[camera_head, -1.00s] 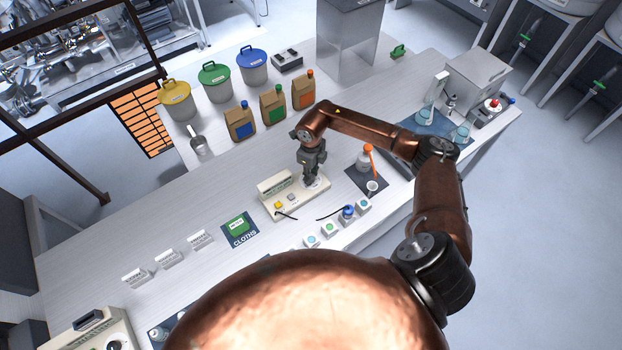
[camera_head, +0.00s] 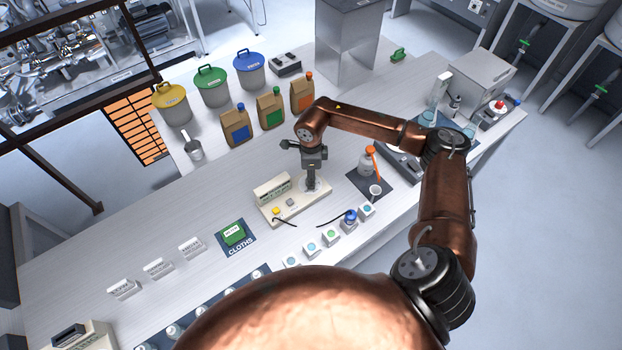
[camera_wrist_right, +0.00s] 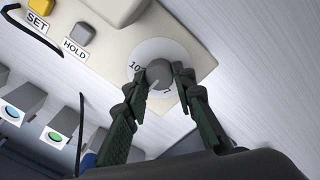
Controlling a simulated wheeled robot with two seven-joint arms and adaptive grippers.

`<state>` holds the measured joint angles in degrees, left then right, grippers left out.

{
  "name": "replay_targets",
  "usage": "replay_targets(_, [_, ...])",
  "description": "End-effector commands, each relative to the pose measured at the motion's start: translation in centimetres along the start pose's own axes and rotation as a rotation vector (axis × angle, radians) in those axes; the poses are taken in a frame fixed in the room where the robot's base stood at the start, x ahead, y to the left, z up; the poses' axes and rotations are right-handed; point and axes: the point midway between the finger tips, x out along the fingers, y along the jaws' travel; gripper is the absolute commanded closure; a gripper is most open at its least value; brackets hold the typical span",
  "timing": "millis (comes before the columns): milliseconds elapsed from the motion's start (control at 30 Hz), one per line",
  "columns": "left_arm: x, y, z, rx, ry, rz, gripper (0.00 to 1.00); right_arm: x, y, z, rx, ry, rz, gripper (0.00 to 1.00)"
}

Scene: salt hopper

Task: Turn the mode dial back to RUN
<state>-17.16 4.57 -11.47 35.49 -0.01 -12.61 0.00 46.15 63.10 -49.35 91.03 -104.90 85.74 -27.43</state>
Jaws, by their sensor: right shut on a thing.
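The mode dial (camera_wrist_right: 160,74) is a grey round knob on a pale disc with markings, at the end of a cream control box (camera_head: 268,208). In the right wrist view my right gripper (camera_wrist_right: 158,76) has its two dark fingers shut on the knob, one on each side. In the head view the right gripper (camera_head: 311,186) points down onto the right end of the box and hides the knob. The disc's markings are partly covered, and I cannot read RUN on it. My left gripper is not in view.
The box has a yellow SET button (camera_wrist_right: 41,6) and a grey HOLD button (camera_wrist_right: 80,34). A wash bottle with an orange top (camera_head: 367,160) and a small cup (camera_head: 375,191) stand to the right. Several small blocks line the front.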

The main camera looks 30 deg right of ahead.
Motion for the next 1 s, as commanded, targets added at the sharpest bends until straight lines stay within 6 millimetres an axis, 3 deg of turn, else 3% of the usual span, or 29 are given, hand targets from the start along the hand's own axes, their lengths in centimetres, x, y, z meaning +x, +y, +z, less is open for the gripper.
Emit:
replay_targets(333, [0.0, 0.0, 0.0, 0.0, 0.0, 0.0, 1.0, 0.0, 0.0, 0.0, -0.001, -0.001, -0.001, 1.0])
replay_targets(367, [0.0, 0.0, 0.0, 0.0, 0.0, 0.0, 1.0, 0.0, 0.0, 0.0, -0.001, -0.001, -0.001, 0.75])
replay_targets(600, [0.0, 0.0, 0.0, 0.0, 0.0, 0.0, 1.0, 0.0, 0.0, 0.0, -0.001, -0.001, 0.0, 0.58])
replay_targets(867, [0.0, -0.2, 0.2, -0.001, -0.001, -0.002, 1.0, -0.1, 0.0, 0.0, 0.0, 0.0, 0.0, 0.58])
replay_targets(1000, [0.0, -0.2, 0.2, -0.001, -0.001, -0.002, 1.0, -1.1, -0.1, 0.1, -0.001, -0.002, -0.003, 0.58])
